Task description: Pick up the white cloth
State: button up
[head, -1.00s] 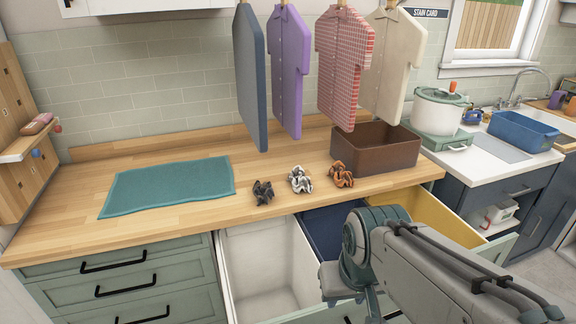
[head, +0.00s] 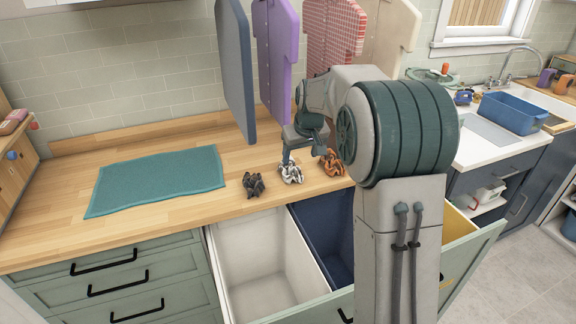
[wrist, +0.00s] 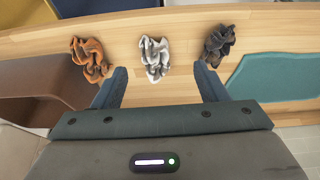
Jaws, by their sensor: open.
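The white cloth (head: 291,172) is a small crumpled bundle on the wooden counter, between a dark grey cloth (head: 253,185) and an orange-brown cloth (head: 331,163). In the wrist view the white cloth (wrist: 155,58) lies ahead of and between the fingers of my gripper (wrist: 160,82), which are wide apart with nothing in them. In the head view my gripper (head: 290,155) is just above and behind the white cloth, partly hidden by my arm. Whether a finger touches the cloth cannot be told.
A teal towel (head: 160,180) lies flat on the counter at left. Open drawer bins, white (head: 262,265) and blue (head: 325,240), are below the front edge. A brown box (wrist: 40,70) shows in the wrist view.

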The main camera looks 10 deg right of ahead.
send_near(291, 168)
notch_tip(291, 168, up, 2)
jog(key=s, duration=0.3)
jog(key=shift+n, duration=0.3)
jog(key=p+x, duration=0.1)
jog(key=x, duration=0.3)
jog(key=w+p+x, duration=0.1)
jog(key=x, duration=0.3)
jog(key=shift+w+d+f, duration=0.1)
jog(key=shift+w+d, duration=0.05)
jog(key=shift+d, duration=0.1)
jog(key=shift+w+p+x, duration=0.2)
jog(key=shift+p+x, duration=0.3)
jog(key=shift+x, duration=0.45)
jog(key=shift+w+p+x, duration=0.15)
jog(key=shift+p+x, duration=0.3)
jog(key=shift+x, duration=0.5)
jog(key=shift+w+a+f, duration=0.15)
jog(key=shift+w+f, duration=0.15)
jog(key=shift+f, duration=0.2)
jog(key=c, duration=0.8)
